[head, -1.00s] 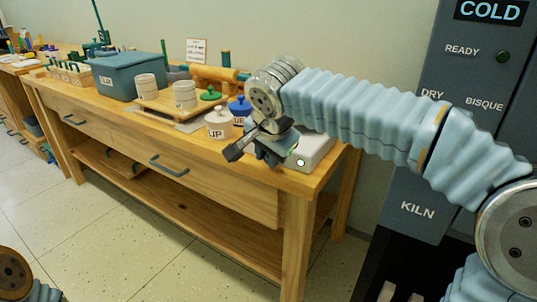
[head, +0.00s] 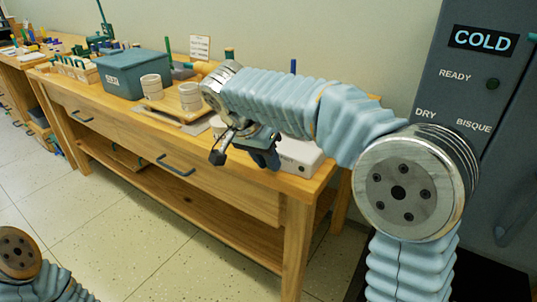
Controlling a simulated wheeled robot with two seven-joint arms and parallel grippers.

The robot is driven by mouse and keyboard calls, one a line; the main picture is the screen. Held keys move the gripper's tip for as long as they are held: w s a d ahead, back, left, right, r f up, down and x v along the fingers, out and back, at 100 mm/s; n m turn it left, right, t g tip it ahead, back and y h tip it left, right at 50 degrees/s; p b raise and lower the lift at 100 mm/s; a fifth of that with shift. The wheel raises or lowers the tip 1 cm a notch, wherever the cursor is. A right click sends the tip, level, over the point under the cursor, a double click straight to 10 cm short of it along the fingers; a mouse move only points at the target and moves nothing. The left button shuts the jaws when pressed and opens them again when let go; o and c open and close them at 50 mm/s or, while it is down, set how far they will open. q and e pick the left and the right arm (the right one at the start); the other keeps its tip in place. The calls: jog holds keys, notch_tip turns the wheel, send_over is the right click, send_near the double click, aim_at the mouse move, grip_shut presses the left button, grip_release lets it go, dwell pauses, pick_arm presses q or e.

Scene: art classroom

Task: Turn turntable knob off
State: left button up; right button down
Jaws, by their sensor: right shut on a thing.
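The turntable is a low white box (head: 303,158) at the right end of the wooden table. Its left part is behind my right gripper and arm. My right gripper (head: 240,153) is at the box's front left, with its dark fingers pointing down and toward me. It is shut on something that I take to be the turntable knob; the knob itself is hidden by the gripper. Of my left arm only a joint shows at the bottom left; its gripper is out of view.
The wooden table (head: 240,200) also holds a teal bin (head: 133,72), white jars (head: 151,87) and a wooden tray left of my right arm. A grey kiln panel (head: 455,95) stands at the right. The floor before the table is clear.

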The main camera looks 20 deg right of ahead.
jog(key=shift+w+a+g+h, duration=0.1)
jog(key=shift+g+h, duration=0.3)
dwell(0.3)
jog(key=c, duration=1.2)
grip_release()
jog(key=shift+r, duration=0.1)
jog(key=shift+v, duration=6.85)
jog(key=shift+o, duration=0.4)
